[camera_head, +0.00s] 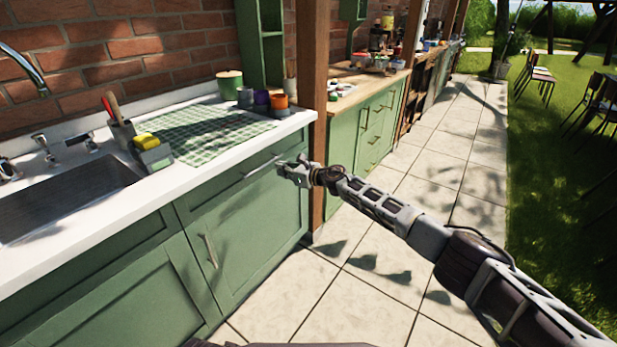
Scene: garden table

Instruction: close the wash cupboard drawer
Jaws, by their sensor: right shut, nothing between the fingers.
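The green wash cupboard (140,285) stands under the white counter at the left. Its drawer (225,196) is the upper front panel right of the sink, with a metal bar handle (262,167). The drawer front looks flush or nearly flush with the cupboard; I cannot tell whether a small gap is left. My right gripper (284,167) is shut and empty, in front of the drawer's right part, just right of the handle. I cannot tell whether it touches the front. My left gripper is not in view.
A cupboard door with a handle (210,251) is below the drawer. The counter bears a sink (65,205), a sponge holder (152,155), a checked cloth (205,130) and several cups. A wooden post (318,60) stands right of the cupboard. The paved floor (370,290) is clear.

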